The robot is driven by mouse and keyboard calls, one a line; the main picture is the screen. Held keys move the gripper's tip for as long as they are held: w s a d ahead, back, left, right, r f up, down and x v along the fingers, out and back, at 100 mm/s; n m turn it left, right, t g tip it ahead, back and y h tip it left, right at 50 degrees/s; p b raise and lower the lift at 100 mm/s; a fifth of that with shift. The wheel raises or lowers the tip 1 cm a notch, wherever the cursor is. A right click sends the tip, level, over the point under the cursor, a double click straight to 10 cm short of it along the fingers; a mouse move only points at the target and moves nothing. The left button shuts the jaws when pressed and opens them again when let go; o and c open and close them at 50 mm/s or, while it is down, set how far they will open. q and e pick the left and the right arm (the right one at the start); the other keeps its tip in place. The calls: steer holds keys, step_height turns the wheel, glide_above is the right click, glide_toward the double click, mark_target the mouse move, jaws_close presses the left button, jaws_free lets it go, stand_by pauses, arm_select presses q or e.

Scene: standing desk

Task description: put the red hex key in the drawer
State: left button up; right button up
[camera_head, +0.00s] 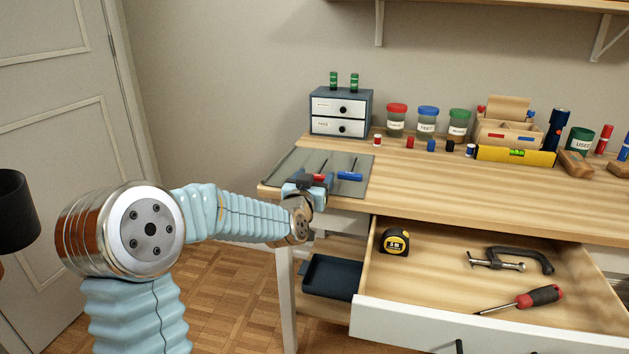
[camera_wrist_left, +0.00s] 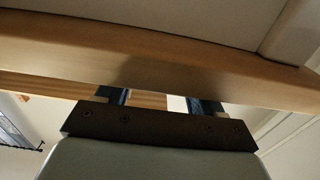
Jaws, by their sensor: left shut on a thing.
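The red hex key (camera_head: 320,177) is at the grey mat on the desk's left end, its red handle partly hidden by my left gripper (camera_head: 303,184). The gripper is shut on it at the mat's front edge. A blue hex key (camera_head: 349,176) lies on the mat just to the right. The open drawer (camera_head: 400,283) is pulled out below the desktop, to the right of my left arm. In the left wrist view the left gripper's fingers (camera_wrist_left: 160,103) show under the desk edge; the held key cannot be made out there. My right gripper is not in view.
The drawer holds a tape measure (camera_head: 394,241), a clamp (camera_head: 510,260) and a screwdriver (camera_head: 525,299), with bare wood between them. A dark tray (camera_head: 331,276) sits below the desk. A small drawer cabinet (camera_head: 340,112), jars and a yellow level (camera_head: 515,155) stand behind.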

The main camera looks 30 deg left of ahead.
arm_select(q)
steer(key=shift+f, duration=0.2)
steer(key=o, duration=1)
steer(key=shift+r, duration=0.1)
